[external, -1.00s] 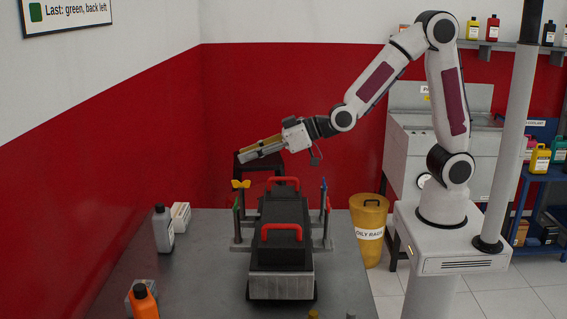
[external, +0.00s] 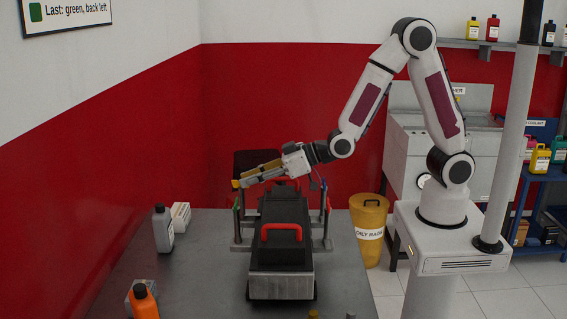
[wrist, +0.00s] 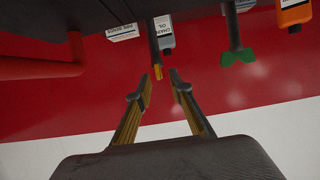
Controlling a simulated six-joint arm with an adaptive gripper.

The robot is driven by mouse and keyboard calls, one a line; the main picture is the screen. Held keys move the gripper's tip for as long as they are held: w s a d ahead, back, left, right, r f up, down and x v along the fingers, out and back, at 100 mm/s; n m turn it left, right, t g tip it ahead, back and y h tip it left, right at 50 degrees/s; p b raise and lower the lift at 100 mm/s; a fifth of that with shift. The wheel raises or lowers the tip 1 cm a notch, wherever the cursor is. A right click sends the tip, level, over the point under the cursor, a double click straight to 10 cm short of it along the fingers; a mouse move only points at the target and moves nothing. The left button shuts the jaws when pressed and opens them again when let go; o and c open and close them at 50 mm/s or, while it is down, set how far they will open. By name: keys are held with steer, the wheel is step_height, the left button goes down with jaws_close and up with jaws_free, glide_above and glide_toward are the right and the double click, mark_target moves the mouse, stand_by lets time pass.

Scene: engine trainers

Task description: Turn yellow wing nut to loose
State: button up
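The yellow wing nut (external: 235,184) sits on top of the back left post of the black engine trainer (external: 280,217). In the wrist view the yellow wing nut (wrist: 158,72) shows narrow, nearly edge-on, at the end of its grey post. My gripper (external: 241,181) is at the nut's height. In the wrist view my gripper (wrist: 161,80) is open, with one finger on each side of the nut and a gap on both sides. The nut lies at about fingertip level; I cannot tell how deep it is between the fingers.
A green wing nut (wrist: 238,57) on another post stands to the right in the wrist view. A red handle (external: 281,232) crosses the trainer's top. A blue-topped post (external: 323,186) stands at right. Bottles, including a grey one (external: 163,230), stand on the bench at left.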

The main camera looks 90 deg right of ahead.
steer(key=shift+x, duration=1.4)
steer(key=shift+r, duration=0.1)
jaws_close()
